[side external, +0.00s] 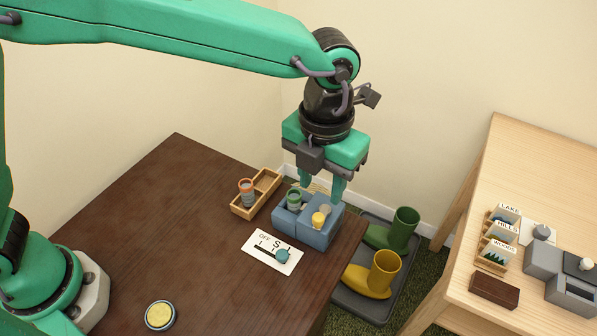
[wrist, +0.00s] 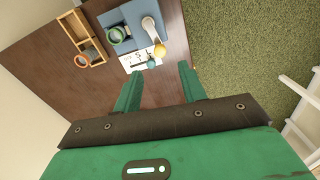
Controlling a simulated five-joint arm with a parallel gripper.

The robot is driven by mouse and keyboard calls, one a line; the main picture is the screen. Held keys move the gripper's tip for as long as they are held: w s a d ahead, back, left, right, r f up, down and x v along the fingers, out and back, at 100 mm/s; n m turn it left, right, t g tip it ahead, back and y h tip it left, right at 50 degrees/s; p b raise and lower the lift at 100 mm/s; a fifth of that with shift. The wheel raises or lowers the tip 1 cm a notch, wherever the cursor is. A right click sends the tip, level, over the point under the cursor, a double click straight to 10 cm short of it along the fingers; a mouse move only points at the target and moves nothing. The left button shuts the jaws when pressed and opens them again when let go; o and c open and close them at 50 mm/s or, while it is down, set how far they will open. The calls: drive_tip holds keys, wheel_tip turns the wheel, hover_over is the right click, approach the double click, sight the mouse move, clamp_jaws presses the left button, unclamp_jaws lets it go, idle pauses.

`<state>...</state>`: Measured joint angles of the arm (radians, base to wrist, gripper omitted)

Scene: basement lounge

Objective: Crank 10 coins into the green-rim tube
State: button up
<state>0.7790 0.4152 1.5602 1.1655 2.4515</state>
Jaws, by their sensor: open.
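A blue machine (side external: 318,237) stands near the right end of the dark table; it also shows in the wrist view (wrist: 128,46). The green-rim tube (side external: 294,197) stands upright in its left part and shows from above in the wrist view (wrist: 117,34). A crank with a yellow knob (side external: 318,219) is on its right part; its pale arm (wrist: 148,24) and yellow knob (wrist: 159,50) show in the wrist view. My gripper (side external: 322,186) is open, empty and pointing down, above and behind the machine; its fingers (wrist: 160,73) are apart from the knob.
A wooden tray (side external: 268,182) holds an orange-rim tube (side external: 246,190). A white card (side external: 258,243) with a teal knob (side external: 282,256) lies before the machine. A round yellow tin (side external: 160,315) lies nearer my base. Boots stand on a floor mat (side external: 352,305) off the table's right edge.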

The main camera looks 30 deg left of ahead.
sight(319, 216)
drive_tip(key=shift+f, duration=3.8)
clamp_jaws()
